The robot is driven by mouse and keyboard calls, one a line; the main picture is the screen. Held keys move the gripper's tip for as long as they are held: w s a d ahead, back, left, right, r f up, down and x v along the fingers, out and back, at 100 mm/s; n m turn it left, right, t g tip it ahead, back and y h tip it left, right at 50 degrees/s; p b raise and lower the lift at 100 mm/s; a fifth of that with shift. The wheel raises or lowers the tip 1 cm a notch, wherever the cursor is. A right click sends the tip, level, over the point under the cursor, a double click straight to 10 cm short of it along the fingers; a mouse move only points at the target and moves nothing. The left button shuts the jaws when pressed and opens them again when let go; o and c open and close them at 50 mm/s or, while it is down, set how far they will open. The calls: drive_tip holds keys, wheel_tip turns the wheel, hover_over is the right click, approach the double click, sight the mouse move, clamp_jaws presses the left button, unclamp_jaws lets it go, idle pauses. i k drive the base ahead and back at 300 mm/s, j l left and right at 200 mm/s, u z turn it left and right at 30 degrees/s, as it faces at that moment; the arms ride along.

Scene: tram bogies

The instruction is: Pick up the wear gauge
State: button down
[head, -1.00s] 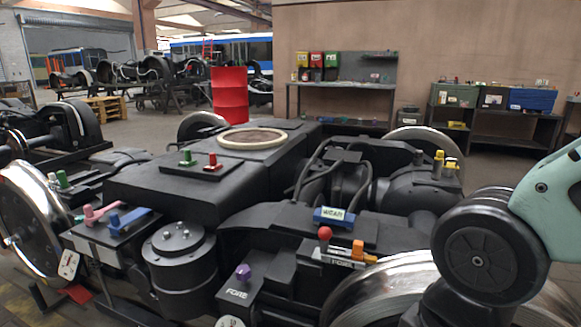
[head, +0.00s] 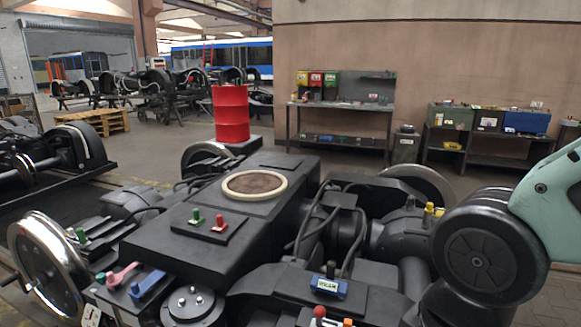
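The wear gauge (head: 328,287) is a small blue block with a pale label whose lettering is hard to read now. It lies on the dark top of the bogie frame (head: 285,289), right of centre near the bottom of the head view. A small dark knob stands just behind it. My arm comes in from the right, with a teal link and a large black round joint. My gripper is outside the picture, so its opening and its distance from the gauge cannot be seen.
Red (head: 320,311) and orange knobs stand just in front of the gauge, cut by the lower edge. Yellow pegs (head: 431,212) stand to its right. Pink (head: 122,275) and blue handles (head: 147,284) are at left. Green (head: 196,216) and red levers (head: 219,223) sit mid-frame.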

sight(328, 284)
drive_tip(key=k+j+z, duration=0.15)
drive_tip(key=k+j, duration=0.2)
drive_tip(key=k, duration=0.2)
drive_tip(key=i+j+z, duration=0.25)
drive_tip(key=i+j, duration=0.2)
drive_tip(key=j, duration=0.15)
drive_tip(key=i+j+z, duration=0.15)
drive_tip(key=j, duration=0.2)
drive_tip(key=i+j+z, duration=0.1)
drive_tip(key=i+j, duration=0.15)
drive_tip(key=i+j+z, duration=0.15)
drive_tip(key=j, duration=0.3)
drive_tip(key=i+j+z, duration=0.1)
drive_tip(key=j, duration=0.3)
drive_tip(key=i+j+z, duration=0.15)
drive_tip(key=j, duration=0.25)
